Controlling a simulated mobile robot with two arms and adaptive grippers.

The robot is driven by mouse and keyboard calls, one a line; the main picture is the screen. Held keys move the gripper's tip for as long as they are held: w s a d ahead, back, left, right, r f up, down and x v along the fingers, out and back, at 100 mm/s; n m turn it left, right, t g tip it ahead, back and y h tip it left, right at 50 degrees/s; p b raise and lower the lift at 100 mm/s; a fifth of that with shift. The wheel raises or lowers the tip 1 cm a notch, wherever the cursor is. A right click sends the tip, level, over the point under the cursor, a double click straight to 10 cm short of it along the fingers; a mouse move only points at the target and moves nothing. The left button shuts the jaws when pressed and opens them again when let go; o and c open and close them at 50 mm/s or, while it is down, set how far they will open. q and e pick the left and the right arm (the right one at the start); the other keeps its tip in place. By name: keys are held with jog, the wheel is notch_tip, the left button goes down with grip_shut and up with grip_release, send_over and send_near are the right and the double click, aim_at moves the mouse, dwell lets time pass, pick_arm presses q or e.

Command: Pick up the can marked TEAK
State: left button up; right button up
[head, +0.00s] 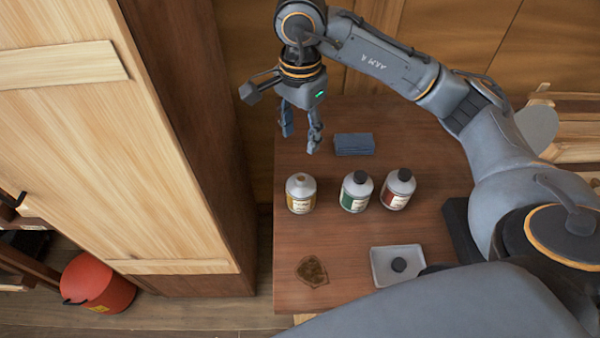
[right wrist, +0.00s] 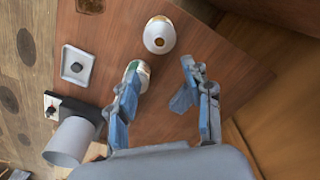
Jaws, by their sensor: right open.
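Three white cans stand upright in a row on the brown table in the head view. The left can (head: 301,193) has a yellow label and an uncapped top. The middle can (head: 356,191) has a green label and a dark cap. The right can (head: 398,189) has a red label and a dark cap. The label words are too small to read, so I cannot tell which is TEAK. My right gripper (head: 301,138) is open and empty, above and behind the left can. In the right wrist view, the uncapped can (right wrist: 160,36) is beyond the fingers; the green-labelled can (right wrist: 143,77) is partly behind one finger.
A blue block (head: 354,144) lies behind the cans. A pale tray (head: 377,275) holding a dark cap (head: 399,265) and a brown stain (head: 312,271) are at the front. A wooden cabinet (head: 190,150) stands left of the table (head: 340,235). A red bucket (head: 98,283) is on the floor.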

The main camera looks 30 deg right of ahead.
jog(key=f, duration=0.2)
jog(key=p, duration=0.2)
send_over(301, 177)
notch_tip(301, 177, down, 6)
jog(key=shift+r, duration=0.1)
jog(key=shift+w+f, duration=0.1)
jog(key=shift+f, duration=0.2)
jog(key=f+p, duration=0.2)
jog(key=f, duration=0.2)
jog(key=shift+s+p, duration=0.2)
jog(key=shift+p, duration=0.1)
jog(key=shift+f, duration=0.55)
jog(key=shift+w, duration=0.1)
pick_arm(q)
jog(key=r, duration=0.4)
jog(key=shift+s+r, duration=0.25)
jog(key=shift+s, duration=0.05)
pick_arm(e)
grip_shut()
